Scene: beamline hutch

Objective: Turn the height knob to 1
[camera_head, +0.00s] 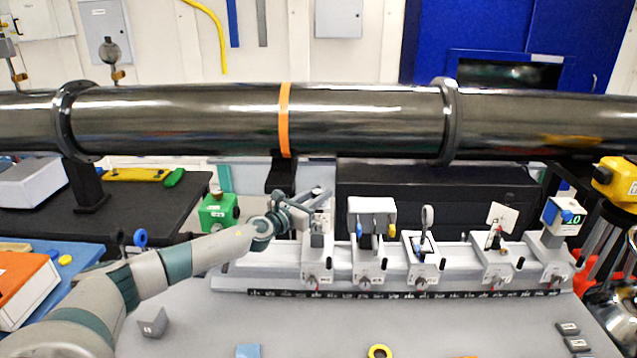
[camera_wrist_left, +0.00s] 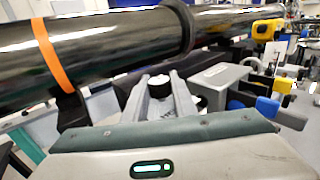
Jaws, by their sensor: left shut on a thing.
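My left gripper (camera_head: 318,197) reaches in from the left over the leftmost carriage (camera_head: 317,262) of the rail. In the left wrist view its two fingers (camera_wrist_left: 161,95) stand on either side of a small pale knob with a dark edge (camera_wrist_left: 158,81), and it is shut on this knob. I take this to be the height knob; its markings and setting cannot be read. In the head view the fingers largely hide the knob. My right gripper is not in view.
A long dark pipe (camera_head: 360,122) with an orange band runs across, behind and above the gripper. Several carriages with optics stand along the rail (camera_head: 400,292), including a grey box (camera_head: 371,212) to the right. A green box (camera_head: 217,212) stands left of the gripper.

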